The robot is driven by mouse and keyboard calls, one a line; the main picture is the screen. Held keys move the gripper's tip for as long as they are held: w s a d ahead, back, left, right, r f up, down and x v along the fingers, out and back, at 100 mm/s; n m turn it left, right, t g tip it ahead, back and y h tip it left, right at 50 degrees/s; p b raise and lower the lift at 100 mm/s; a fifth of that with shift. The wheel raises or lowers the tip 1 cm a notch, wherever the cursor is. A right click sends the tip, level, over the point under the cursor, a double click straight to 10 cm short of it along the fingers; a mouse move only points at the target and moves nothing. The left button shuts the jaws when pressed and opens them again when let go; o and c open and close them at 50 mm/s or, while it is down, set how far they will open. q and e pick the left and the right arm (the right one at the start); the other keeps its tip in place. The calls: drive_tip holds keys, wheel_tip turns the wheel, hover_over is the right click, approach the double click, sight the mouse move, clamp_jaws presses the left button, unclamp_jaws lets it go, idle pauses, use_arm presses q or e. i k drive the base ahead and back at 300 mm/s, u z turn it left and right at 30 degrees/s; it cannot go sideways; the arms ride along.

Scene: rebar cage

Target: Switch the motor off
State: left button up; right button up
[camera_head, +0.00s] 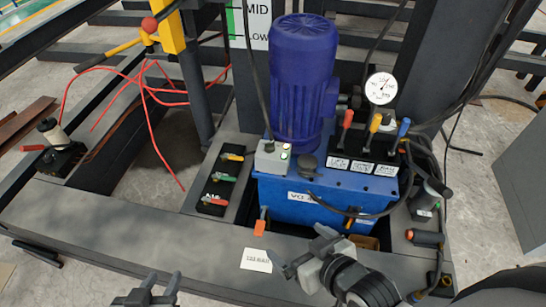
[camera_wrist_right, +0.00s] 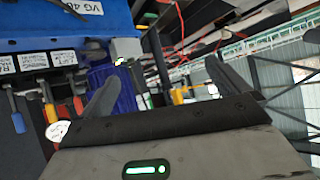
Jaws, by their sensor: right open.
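The blue motor (camera_head: 303,85) stands upright on the blue tank (camera_head: 330,190). A grey switch box (camera_head: 271,158) with a small green-lit button and a paler one sits on the tank's left corner, beside the motor. My right gripper (camera_head: 303,250) is open and empty, in front of and below the tank. In the right wrist view, which is upside down, its fingers (camera_wrist_right: 166,95) are spread; the switch box (camera_wrist_right: 126,50) and the motor (camera_wrist_right: 112,90) show beyond the left finger. My left gripper (camera_head: 160,281) is at the bottom edge, its two fingers apart with nothing between them.
Red, yellow and blue levers (camera_head: 375,123) and a gauge (camera_head: 381,88) stand right of the motor. A panel of coloured handles (camera_head: 222,180) lies left of the tank. An orange-tipped valve handle (camera_head: 260,226) stands between my right gripper and the box. Hoses run along the right.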

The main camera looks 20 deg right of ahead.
sight(270, 148)
drive_tip(key=k, duration=1.3)
drive_tip(key=u, duration=0.6)
drive_tip(key=i, duration=1.65)
drive_tip(key=z, duration=0.2)
